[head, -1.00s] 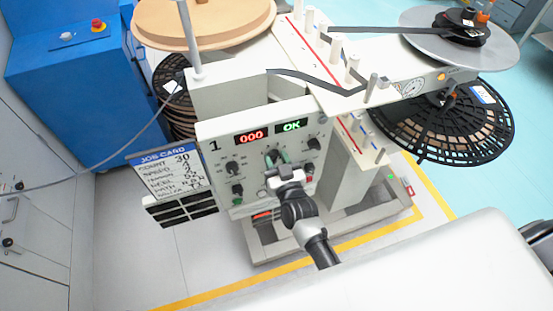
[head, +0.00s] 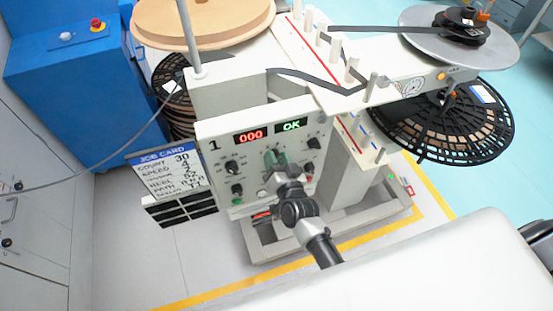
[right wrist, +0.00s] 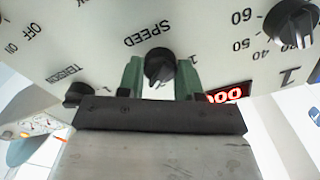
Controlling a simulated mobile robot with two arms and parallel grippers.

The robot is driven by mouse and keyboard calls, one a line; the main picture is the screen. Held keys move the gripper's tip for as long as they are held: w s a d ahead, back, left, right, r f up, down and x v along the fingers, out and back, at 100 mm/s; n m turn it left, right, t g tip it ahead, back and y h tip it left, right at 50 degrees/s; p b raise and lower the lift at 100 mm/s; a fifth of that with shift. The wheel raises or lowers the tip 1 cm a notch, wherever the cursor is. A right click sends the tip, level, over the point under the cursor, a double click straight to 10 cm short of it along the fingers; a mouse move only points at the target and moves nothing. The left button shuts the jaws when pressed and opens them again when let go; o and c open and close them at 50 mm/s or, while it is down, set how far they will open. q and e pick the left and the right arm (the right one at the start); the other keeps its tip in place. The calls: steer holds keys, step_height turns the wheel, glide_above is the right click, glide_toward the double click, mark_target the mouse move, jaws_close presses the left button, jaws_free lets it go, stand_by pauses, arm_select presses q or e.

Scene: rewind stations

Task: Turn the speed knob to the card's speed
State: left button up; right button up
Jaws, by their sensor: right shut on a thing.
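The speed knob (right wrist: 159,68) is black and sits under the word SPEED in the right wrist view, which shows the panel upside down. Its pale pointer mark faces the gripper's palm side; the number it points at is hidden. My right gripper (right wrist: 159,76) has its green fingers on both sides of the knob, shut on it. In the head view the right gripper (head: 277,160) is at the middle of the control panel (head: 222,148) and mostly covers the knob. The job card (head: 165,172) hangs left of the panel; its speed line appears to read 4. My left gripper is out of view.
A count knob (head: 232,167) is left of the gripper and another knob (head: 314,143) is right of it. A black slotted rack (head: 183,212) is below the card.

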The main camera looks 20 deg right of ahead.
steer(key=shift+m, duration=1.5)
steer(key=o, duration=0.9)
steer(key=shift+s+d+b, duration=0.15)
steer(key=shift+s+b, duration=0.5)
steer(key=shift+s, duration=2.05)
steer(key=shift+s+d+b, duration=0.1)
steer(key=shift+s+b, duration=0.55)
steer(key=shift+s, duration=2.05)
steer(key=shift+f, duration=0.15)
